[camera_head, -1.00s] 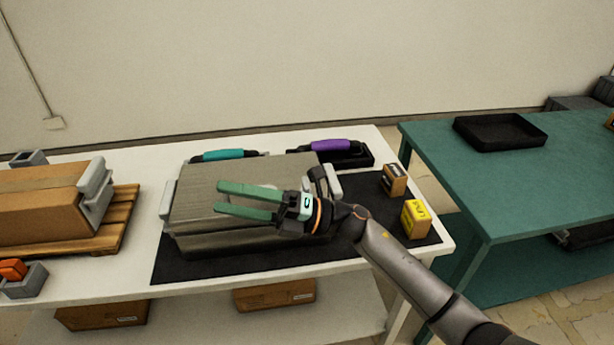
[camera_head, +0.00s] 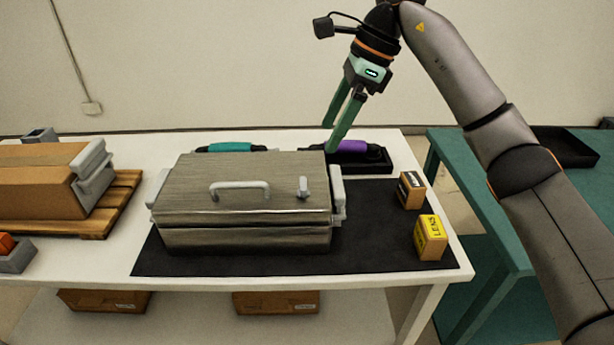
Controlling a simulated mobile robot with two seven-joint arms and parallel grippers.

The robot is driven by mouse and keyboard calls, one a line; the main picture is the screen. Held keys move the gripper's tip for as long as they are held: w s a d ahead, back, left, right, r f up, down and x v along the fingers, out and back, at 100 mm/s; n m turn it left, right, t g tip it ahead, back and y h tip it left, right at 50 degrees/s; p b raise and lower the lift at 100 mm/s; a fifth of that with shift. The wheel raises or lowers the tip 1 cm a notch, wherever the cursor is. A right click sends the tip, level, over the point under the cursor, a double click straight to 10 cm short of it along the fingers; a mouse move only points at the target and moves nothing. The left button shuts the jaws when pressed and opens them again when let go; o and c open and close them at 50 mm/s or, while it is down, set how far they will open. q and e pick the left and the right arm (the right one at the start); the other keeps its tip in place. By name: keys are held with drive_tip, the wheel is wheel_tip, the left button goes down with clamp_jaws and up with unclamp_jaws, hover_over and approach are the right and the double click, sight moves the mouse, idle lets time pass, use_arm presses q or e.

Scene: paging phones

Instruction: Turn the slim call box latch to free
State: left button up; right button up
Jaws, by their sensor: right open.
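A low grey wood-grained box (camera_head: 200,190), which I take for the call box, stands closed on a black mat (camera_head: 390,235) on the white table. Its lid carries a pale bar handle (camera_head: 240,186) and, to the right, a small pale upright latch (camera_head: 303,187). My right gripper (camera_head: 331,138) is open and empty. Its green fingers point down above the box's back right corner, in front of the purple-gripped handset (camera_head: 367,146). It looks apart from the latch; whether a fingertip touches the handset I cannot tell. My left gripper is not in view.
A teal-gripped handset (camera_head: 230,148) lies behind the box. A small brown box (camera_head: 409,190) and a yellow box (camera_head: 431,237) stand on the mat's right. A carton (camera_head: 35,185) on a wooden pallet (camera_head: 118,210) is at left. A green table (camera_head: 480,235) stands right.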

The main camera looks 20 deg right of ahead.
sight(304, 183)
drive_tip(key=b+x, duration=0.1)
drive_tip(key=x, duration=1)
drive_tip(key=shift+a+f, duration=0.25)
drive_tip(key=shift+a, duration=0.05)
clamp_jaws()
